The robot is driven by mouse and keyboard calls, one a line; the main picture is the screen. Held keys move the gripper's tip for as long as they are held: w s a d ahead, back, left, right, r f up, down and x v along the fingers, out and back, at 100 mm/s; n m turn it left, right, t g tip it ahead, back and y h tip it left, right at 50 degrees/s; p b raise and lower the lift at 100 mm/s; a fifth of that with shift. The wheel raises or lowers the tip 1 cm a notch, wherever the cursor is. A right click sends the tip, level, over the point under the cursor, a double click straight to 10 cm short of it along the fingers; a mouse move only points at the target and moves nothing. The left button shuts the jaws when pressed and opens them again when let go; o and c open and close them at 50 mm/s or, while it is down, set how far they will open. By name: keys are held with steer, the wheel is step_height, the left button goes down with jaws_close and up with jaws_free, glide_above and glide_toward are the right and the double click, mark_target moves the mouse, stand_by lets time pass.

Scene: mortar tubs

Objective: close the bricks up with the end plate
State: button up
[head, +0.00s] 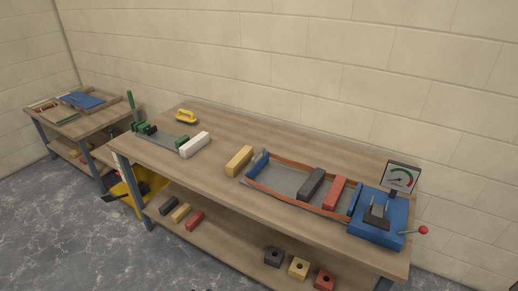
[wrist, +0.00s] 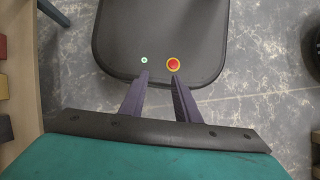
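A dark grey brick (head: 311,184) and a red brick (head: 335,194) lie apart on a grey bed (head: 279,178) framed by an orange-brown band (head: 296,169) in the head view. A yellow brick (head: 239,160) lies on the bench just left of the band. A blue upright plate (head: 258,164) stands at the bed's left end, and another blue plate (head: 355,203) at its right end beside a blue machine (head: 378,220). I cannot tell which is the end plate. My gripper (wrist: 158,82) shows only in the wrist view, open and empty, above my base.
The wooden bench (head: 225,132) also carries a white brick (head: 195,145), a green fixture (head: 150,131), a yellow-handled tool (head: 186,117) and a gauge (head: 400,178) behind the machine. Several bricks, including a lower red one (head: 195,220), lie on the shelf. A second bench (head: 95,120) stands left.

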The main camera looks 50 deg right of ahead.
steer(key=w+d+r+m+t, duration=0.1)
steer(key=w+d+r, duration=0.2)
steer(key=w, duration=0.4)
steer(key=w+d+r+m+t+y+p, duration=0.1)
steer(key=w+d+r, duration=0.15)
steer(key=w, duration=0.35)
steer(key=w+d+r+m+t, duration=0.1)
steer(key=w+d+r+m, duration=0.1)
steer(key=w+r, duration=0.35)
steer(key=w+d+r+m+t+p, duration=0.1)
steer(key=w+d+r+m+t, duration=0.15)
steer(key=w+d+r, duration=1.3)
step_height(320, 180, up, 31)
steer(key=m+t, duration=0.3)
steer(key=m, duration=0.6)
glide_above(259, 152)
steer(key=s, duration=0.3)
steer(key=shift+s+d+g+p, duration=0.1)
steer(key=shift+d+g+p, duration=0.15)
steer(key=shift+d+p, duration=0.15)
steer(key=shift+f, duration=0.1)
steer(key=shift+d+p+x, duration=0.1)
steer(key=shift+p+x, duration=0.9)
steer(key=shift+x, duration=2.4)
steer(key=shift+d+p+x, duration=0.15)
steer(key=shift+p+x, duration=0.85)
steer(key=shift+x, duration=2.45)
